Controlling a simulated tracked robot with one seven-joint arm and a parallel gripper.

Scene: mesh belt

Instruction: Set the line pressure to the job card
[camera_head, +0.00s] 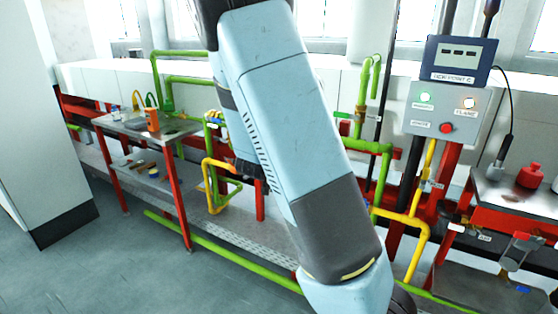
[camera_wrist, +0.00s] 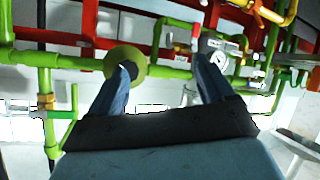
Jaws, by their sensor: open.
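My gripper (camera_wrist: 165,65) is open in the wrist view, its two dark blue fingers apart with nothing visible between their tips. A round yellow-green disc, perhaps a knob or handwheel (camera_wrist: 134,56), sits on the green pipe at the left fingertip; the finger overlaps it, and I cannot tell whether they touch. A small round gauge (camera_wrist: 219,60) shows beside the right fingertip; its reading is too small to make out. In the head view my arm hides part of the pipework, and I cannot make out the gripper there. I cannot identify a job card.
A grey control box (camera_head: 446,113) with lamps and a red button stands at right, under a dark display (camera_head: 458,60). Green pipes (camera_head: 372,147) and yellow pipes (camera_head: 411,226) run close around my arm. A red-legged table (camera_head: 145,129) stands left; open floor (camera_head: 150,270) lies front left.

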